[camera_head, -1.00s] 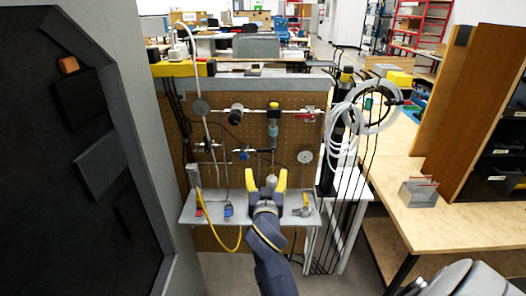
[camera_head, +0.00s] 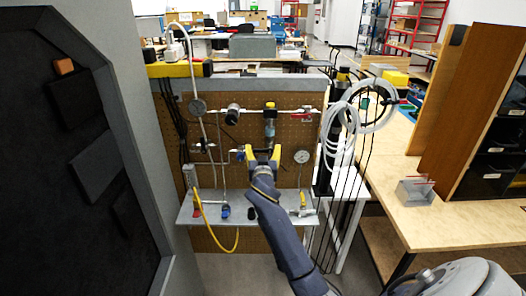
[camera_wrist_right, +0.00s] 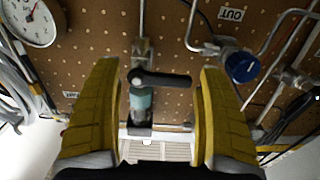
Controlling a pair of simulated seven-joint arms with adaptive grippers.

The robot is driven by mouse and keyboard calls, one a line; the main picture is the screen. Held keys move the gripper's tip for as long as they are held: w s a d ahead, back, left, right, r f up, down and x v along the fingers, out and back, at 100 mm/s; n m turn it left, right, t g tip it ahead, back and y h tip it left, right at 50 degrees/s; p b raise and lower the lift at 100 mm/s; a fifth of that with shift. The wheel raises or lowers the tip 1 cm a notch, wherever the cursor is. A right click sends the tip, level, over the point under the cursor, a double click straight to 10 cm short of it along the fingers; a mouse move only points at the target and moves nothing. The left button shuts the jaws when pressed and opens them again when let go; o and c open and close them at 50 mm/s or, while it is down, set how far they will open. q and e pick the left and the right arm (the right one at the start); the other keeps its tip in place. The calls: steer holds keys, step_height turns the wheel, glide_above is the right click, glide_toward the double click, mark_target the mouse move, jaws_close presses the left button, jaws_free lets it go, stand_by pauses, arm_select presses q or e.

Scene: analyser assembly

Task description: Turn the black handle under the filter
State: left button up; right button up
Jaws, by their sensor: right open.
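The filter (camera_head: 269,130) is a small teal-grey cylinder below the upper pipe on the brown pegboard. It also shows in the right wrist view (camera_wrist_right: 141,100), where the picture appears upside down. The black handle (camera_wrist_right: 160,79) lies crosswise on the pipe beside the filter in the wrist view. In the head view my right gripper mostly hides it. My right gripper (camera_head: 262,152) has its yellow fingers spread just under the filter. In the wrist view the open fingers of my right gripper (camera_wrist_right: 158,72) stand on both sides of the handle, apart from it. My left gripper is not in view.
A round gauge (camera_head: 301,156) is to the right and a blue knob (camera_wrist_right: 242,67) is near one finger in the wrist view. A grey shelf (camera_head: 270,219) with small valves lies below. White coiled tubing (camera_head: 340,125) hangs at the right. A dark panel (camera_head: 70,200) stands at left.

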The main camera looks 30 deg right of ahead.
steer(key=shift+w+d, duration=0.15)
steer(key=shift+w, duration=0.15)
steer(key=shift+c, duration=0.2)
steer(key=c, duration=1.1)
